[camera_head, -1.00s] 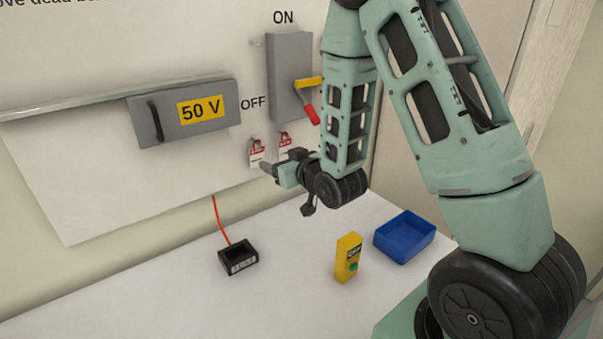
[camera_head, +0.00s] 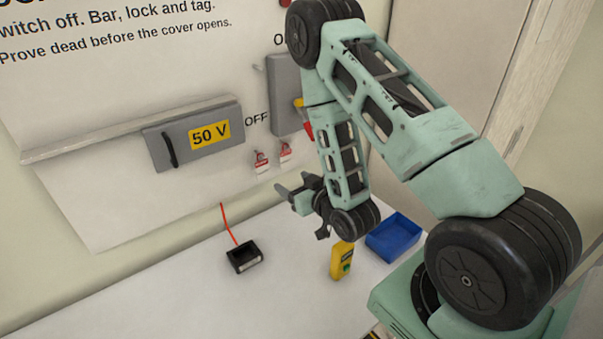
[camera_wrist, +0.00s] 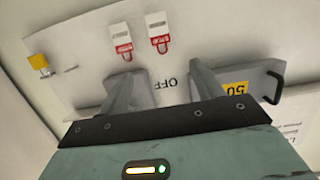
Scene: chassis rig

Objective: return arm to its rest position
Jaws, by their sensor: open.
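My gripper (camera_head: 291,193) is open and empty in the head view, above the white table and in front of the wall panel, pointing left. In the wrist view the two fingers of my gripper (camera_wrist: 160,85) are spread apart with nothing between them. My arm comes down from the upper middle of the head view, with the upper link reaching to the right. The grey switch box (camera_head: 287,95) is partly hidden behind my arm.
A grey 50 V cover (camera_head: 193,137) and red-and-white tags (camera_head: 261,162) are on the panel. On the table (camera_head: 190,290) are a black holder (camera_head: 244,256) with a red cord, a yellow tester (camera_head: 341,262) and a blue tray (camera_head: 393,237). The tester stands close below my wrist.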

